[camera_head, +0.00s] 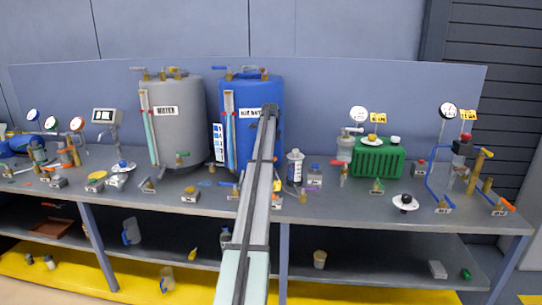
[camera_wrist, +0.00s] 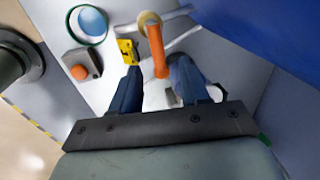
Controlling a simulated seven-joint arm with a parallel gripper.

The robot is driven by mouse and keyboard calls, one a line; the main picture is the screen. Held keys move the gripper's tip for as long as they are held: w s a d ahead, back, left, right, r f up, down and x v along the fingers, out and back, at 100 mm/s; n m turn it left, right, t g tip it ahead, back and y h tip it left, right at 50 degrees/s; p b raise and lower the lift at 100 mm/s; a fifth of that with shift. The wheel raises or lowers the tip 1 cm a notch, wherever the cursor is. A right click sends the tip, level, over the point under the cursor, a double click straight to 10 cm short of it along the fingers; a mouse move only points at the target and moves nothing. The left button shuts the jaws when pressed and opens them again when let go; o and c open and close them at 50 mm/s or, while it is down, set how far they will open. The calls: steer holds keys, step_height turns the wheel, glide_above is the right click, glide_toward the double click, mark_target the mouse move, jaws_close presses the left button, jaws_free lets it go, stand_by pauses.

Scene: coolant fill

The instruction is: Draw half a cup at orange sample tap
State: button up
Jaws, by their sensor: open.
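In the wrist view, an orange tap handle (camera_wrist: 156,52) with a tan round top stands just beyond and between the fingers of my gripper (camera_wrist: 157,78). The dark blue fingers are apart, with nothing seen clamped between them. In the head view my arm covers the bench in front of the blue tank (camera_head: 235,105), and my gripper is hidden there. A tan cup (camera_head: 320,260) stands on the lower shelf, and a yellowish beaker (camera_head: 167,280) shows low at the left. Which of these is the sample cup, I cannot tell.
The grey WATER tank (camera_head: 178,125) stands left of the blue one. A green ribbed unit (camera_head: 378,160) and blue piping (camera_head: 432,180) are at the right. In the wrist view, a grey box with an orange button (camera_wrist: 80,72) and a yellow tag (camera_wrist: 128,51) lie near the handle.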

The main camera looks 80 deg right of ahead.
step_height(320, 180, up, 11)
steer(key=a, duration=0.2)
steer(key=shift+a+f, duration=0.1)
stand_by(0.5)
